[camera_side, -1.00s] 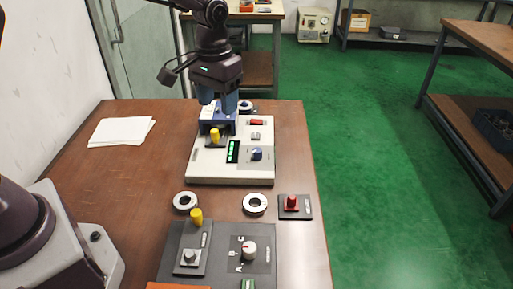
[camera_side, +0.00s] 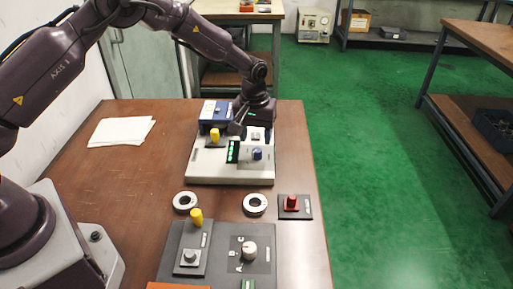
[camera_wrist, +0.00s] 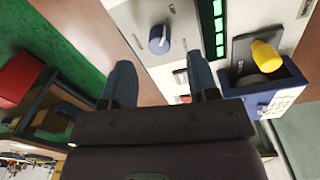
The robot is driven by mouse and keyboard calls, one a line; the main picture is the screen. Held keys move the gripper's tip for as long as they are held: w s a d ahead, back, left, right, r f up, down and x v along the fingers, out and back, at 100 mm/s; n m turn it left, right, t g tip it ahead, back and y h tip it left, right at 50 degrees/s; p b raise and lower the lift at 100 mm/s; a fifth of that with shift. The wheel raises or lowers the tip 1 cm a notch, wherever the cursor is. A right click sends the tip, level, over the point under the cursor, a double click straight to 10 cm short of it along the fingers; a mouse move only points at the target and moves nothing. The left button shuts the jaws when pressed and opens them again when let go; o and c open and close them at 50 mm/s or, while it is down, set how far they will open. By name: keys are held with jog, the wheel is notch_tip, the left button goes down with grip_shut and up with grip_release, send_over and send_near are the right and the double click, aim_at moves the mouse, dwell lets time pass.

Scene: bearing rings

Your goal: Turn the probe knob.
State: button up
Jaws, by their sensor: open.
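The white tester (camera_side: 230,170) lies on the table. A blue knob (camera_side: 257,154) with a white pointer mark stands at its front right; it also shows in the wrist view (camera_wrist: 159,40), ahead of the fingers. I cannot read which knob is labelled probe. My gripper (camera_wrist: 162,80) is open and empty, with its blue fingers spread above the tester.
A blue fixture (camera_side: 214,112) and a yellow-topped lever (camera_side: 214,136) stand left of my gripper. A green display (camera_side: 232,152) is beside the blue knob. Two bearing rings (camera_side: 185,202) (camera_side: 255,204) and a red button (camera_side: 291,203) lie in front. The table's right edge is close.

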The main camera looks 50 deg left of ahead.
aim_at(257, 150)
jog(key=shift+f, duration=2.4)
jog(key=c, duration=0.9)
